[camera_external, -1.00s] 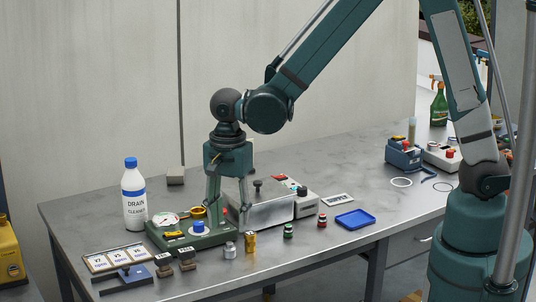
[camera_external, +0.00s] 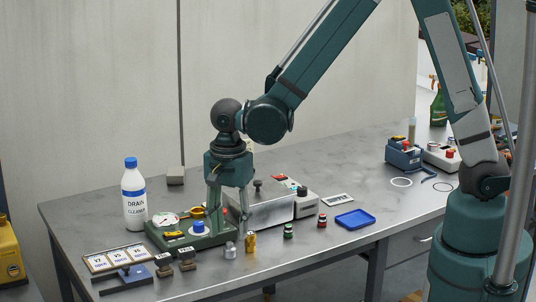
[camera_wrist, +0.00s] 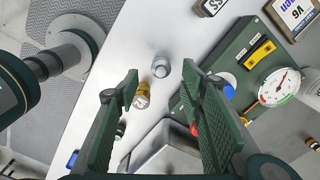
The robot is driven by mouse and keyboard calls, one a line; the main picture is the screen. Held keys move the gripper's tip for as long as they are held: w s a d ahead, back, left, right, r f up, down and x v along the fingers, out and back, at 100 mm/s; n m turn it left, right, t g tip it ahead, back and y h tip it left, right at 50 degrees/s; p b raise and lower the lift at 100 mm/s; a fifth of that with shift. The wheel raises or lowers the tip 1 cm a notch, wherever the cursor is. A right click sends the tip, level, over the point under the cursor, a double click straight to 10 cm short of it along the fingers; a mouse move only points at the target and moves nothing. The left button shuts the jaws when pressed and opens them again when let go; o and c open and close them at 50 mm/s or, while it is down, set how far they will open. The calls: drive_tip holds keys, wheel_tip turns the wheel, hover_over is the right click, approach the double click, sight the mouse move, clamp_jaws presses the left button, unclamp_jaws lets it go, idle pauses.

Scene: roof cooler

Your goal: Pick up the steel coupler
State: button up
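The steel coupler (camera_external: 230,249) appears to be the small silver cylinder standing on the table, in front of the green gauge box and left of a brass fitting (camera_external: 250,242). In the wrist view the silver cylinder (camera_wrist: 161,69) is ahead, between the lines of my fingers, with the brass fitting (camera_wrist: 143,95) nearer my left finger. My gripper (camera_external: 229,212) points down above the table, behind the coupler. Its two green fingers (camera_wrist: 160,85) are spread wide with nothing held between them.
The green gauge box (camera_external: 165,240) stands close left of the coupler. A grey metal box (camera_external: 262,212) is behind it. Small green-and-black (camera_external: 288,231) and red-and-black (camera_external: 322,220) cylinders and a blue tray (camera_external: 355,219) are to the right. A drain cleaner bottle (camera_external: 134,200) stands at left.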

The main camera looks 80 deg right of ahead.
sight(230, 242)
drive_tip(key=shift+w+f, duration=0.1)
drive_tip(key=shift+f, duration=2.5)
drive_tip(key=c, duration=1)
